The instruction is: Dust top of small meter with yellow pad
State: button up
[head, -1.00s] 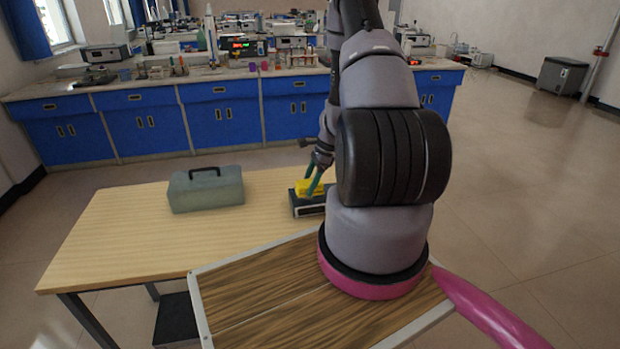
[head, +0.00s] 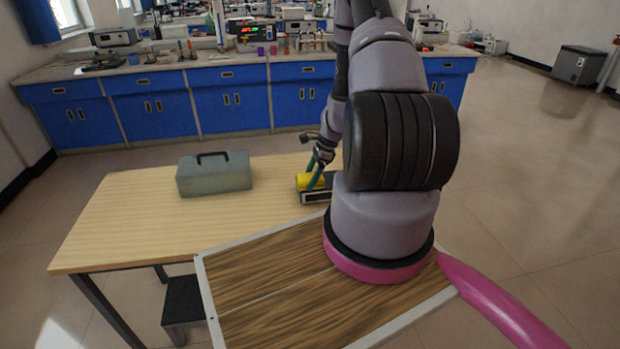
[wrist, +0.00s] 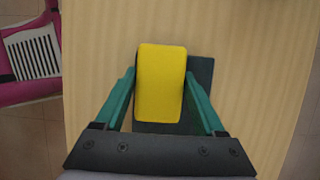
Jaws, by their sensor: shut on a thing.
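The small meter (head: 317,197) is a dark box with a light-edged front, standing on the wooden table beside my arm. In the wrist view its dark top (wrist: 202,72) shows beside and below the pad. The yellow pad (wrist: 161,84) is over the meter's top and covers much of it; it also shows in the head view (head: 309,181). My gripper (wrist: 160,88) is shut on the pad, with a green finger along each side. The head view shows the gripper (head: 317,170) from behind, partly hidden by my arm. Whether the pad touches the meter is hard to tell.
A grey-green toolbox (head: 214,174) with a dark handle stands left of the meter on the wooden table (head: 130,225). The table between and in front of them is clear. A blue-fronted lab bench (head: 232,108) with instruments stands beyond.

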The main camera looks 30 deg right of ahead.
jog(key=shift+s+d, duration=0.1)
jog(key=shift+d, duration=0.4)
jog(key=shift+d+r, duration=0.2)
jog(key=shift+d, duration=0.2)
jog(key=shift+s+d, duration=0.2)
jog(key=shift+d, duration=0.05)
notch_tip(320, 180, up, 3)
jog(key=shift+a+f, duration=0.1)
jog(key=shift+f, duration=0.1)
jog(key=shift+r, duration=2.65)
jog(key=shift+f, duration=0.1)
